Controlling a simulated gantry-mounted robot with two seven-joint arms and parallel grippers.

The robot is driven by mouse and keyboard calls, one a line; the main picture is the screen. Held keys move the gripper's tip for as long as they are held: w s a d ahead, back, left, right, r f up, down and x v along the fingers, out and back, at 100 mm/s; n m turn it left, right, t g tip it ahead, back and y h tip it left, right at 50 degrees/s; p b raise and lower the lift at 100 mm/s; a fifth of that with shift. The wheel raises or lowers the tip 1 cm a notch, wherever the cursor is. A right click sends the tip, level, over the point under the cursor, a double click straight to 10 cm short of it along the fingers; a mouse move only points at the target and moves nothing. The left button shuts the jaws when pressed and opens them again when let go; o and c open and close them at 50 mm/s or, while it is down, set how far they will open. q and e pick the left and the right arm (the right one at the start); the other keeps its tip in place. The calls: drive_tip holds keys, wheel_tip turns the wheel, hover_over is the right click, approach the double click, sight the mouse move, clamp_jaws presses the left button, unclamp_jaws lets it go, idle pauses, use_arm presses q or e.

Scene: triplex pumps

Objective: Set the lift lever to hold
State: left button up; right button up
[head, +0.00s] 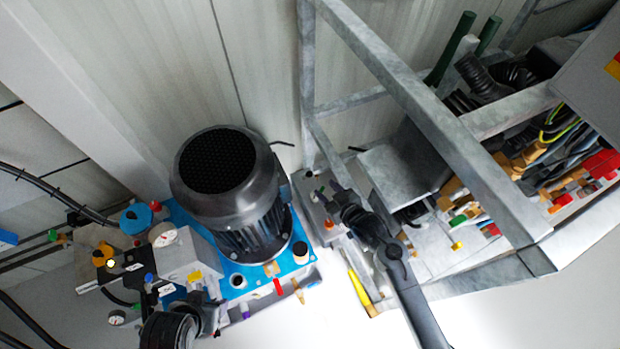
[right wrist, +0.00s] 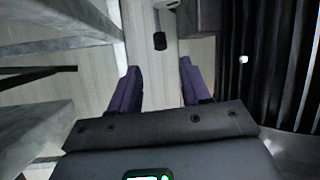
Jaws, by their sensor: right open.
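My right gripper (head: 333,190) reaches in from the lower right to a small grey block (head: 311,203) between the blue-topped pump unit and the metal frame. In the right wrist view the gripper (right wrist: 158,84) has its two dark purple fingers wide apart with nothing between the tips. A short lever with a black grip (right wrist: 160,41) shows just beyond the fingertips, roughly centred on the gap and apart from both fingers. It may be the lift lever; I cannot read its setting or any label.
A large black motor (head: 232,185) stands on the blue plate (head: 190,220) left of the gripper. A grey metal frame (head: 430,115) runs close on the right, with a slanted metal plate (head: 405,165) inside it. Gauges, hoses and coloured knobs crowd the lower left.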

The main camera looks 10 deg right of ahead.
sight(309, 174)
drive_tip(key=shift+b+x, duration=2.75)
drive_tip(key=shift+x, duration=2.75)
drive_tip(key=shift+a+r, duration=0.1)
drive_tip(key=shift+c, duration=0.3)
clamp_jaws()
